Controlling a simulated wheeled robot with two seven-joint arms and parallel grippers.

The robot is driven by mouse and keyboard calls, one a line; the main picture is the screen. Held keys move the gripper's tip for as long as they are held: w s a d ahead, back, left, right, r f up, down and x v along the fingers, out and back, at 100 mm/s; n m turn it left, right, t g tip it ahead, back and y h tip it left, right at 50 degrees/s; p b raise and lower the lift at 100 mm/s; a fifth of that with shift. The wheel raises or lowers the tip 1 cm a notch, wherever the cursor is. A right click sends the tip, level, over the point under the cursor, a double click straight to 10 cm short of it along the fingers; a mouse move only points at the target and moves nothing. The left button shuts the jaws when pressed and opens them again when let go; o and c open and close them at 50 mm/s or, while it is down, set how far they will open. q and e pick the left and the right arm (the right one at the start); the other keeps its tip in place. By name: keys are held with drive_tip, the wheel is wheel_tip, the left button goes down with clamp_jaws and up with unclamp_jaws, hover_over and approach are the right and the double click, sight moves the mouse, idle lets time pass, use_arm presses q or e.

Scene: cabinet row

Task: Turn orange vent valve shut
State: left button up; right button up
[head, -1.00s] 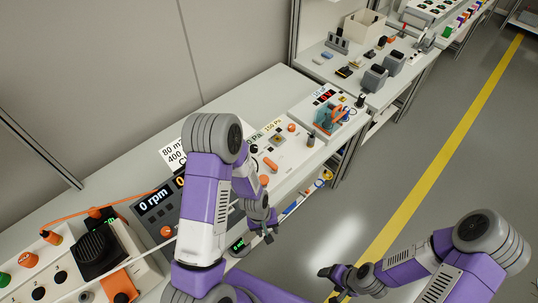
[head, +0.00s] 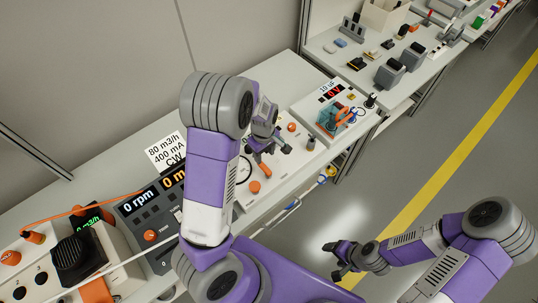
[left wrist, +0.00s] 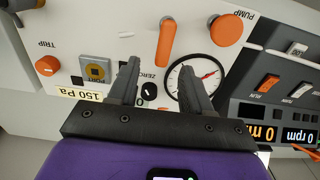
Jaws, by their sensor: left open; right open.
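The vent valve appears to be the orange lever (left wrist: 166,42) on the pale panel in the left wrist view; its label is not readable. Its lower end lies between the fingertips of my left gripper (left wrist: 160,68) in that picture. The fingers are apart and empty; I cannot tell how far above the panel they are. In the head view my left gripper (head: 272,157) is over the panel, with the orange lever (head: 265,171) just below it. My right gripper (head: 331,262) is open and empty over the floor, away from the bench.
An orange PUMP knob (left wrist: 227,30), a round gauge (left wrist: 190,80) and an orange TRIP knob (left wrist: 47,65) surround the lever. The rpm unit (head: 150,225) stands to the left. A blue-and-orange device (head: 335,118) stands to the right.

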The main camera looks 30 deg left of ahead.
sight(264, 166)
use_arm(q)
drive_tip(key=f, duration=0.3)
drive_tip(key=s+f+b, duration=0.1)
drive_tip(key=f, duration=0.1)
drive_tip(key=shift+f, duration=0.2)
drive_tip(key=shift+w+f, duration=0.1)
drive_tip(key=shift+f, duration=0.5)
clamp_jaws()
